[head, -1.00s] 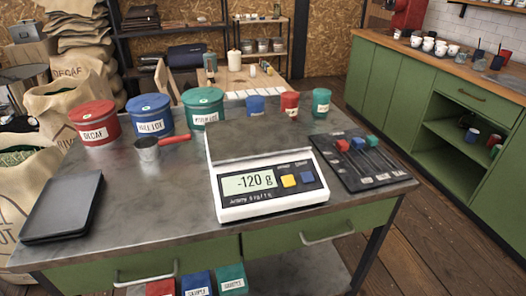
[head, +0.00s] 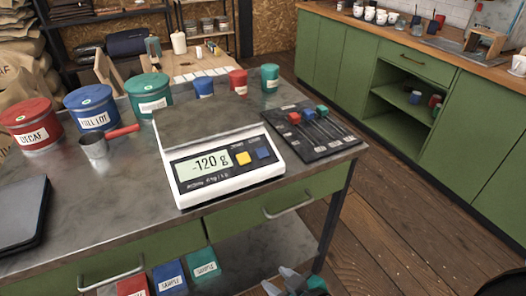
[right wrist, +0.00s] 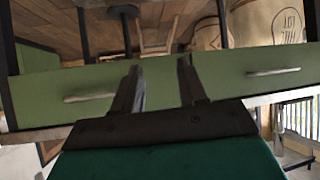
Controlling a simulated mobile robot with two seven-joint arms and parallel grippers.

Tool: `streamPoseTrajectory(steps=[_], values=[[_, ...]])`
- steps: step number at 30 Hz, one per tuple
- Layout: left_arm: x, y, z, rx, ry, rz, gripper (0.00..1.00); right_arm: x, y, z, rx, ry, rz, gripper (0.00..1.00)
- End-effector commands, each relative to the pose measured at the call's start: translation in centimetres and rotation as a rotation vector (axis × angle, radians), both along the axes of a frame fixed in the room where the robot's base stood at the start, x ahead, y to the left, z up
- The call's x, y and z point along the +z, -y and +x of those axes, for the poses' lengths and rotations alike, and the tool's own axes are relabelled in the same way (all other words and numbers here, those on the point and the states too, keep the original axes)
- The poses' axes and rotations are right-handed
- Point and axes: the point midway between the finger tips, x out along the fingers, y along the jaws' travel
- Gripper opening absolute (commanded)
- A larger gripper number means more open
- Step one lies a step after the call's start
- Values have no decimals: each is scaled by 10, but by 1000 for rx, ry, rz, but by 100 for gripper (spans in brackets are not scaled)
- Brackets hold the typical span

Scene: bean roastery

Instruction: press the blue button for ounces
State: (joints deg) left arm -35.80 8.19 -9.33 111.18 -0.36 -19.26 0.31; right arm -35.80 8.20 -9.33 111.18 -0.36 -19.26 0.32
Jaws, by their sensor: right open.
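A white scale (head: 222,160) with a grey top plate stands on the metal table; its display reads -120 g. The blue button (head: 263,153) is on its front panel, right of a yellow button (head: 243,158). My right gripper (head: 284,284) shows at the bottom edge of the head view, below and in front of the table, well apart from the button. In the right wrist view its two fingers (right wrist: 160,85) are apart with nothing between them, facing the green drawer fronts. My left gripper is not in view.
A slider panel (head: 312,130) lies right of the scale. Red, blue and green tins (head: 150,97) and a red-handled scoop (head: 94,146) stand to the left. Drawer handles (head: 288,205) stick out from the table front. Wooden floor is open at right.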

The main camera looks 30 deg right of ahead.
Motion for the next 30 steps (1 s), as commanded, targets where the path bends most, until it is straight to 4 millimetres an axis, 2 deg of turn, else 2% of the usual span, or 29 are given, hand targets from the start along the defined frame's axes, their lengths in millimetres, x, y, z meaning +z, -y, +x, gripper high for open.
streamPoseTrajectory(steps=[1,13,30], values=[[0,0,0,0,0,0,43,0,0,0,0,0,0,37],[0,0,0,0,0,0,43,0,0,0,0,0,0,0],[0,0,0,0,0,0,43,0,0,0,0,0,0,0]])
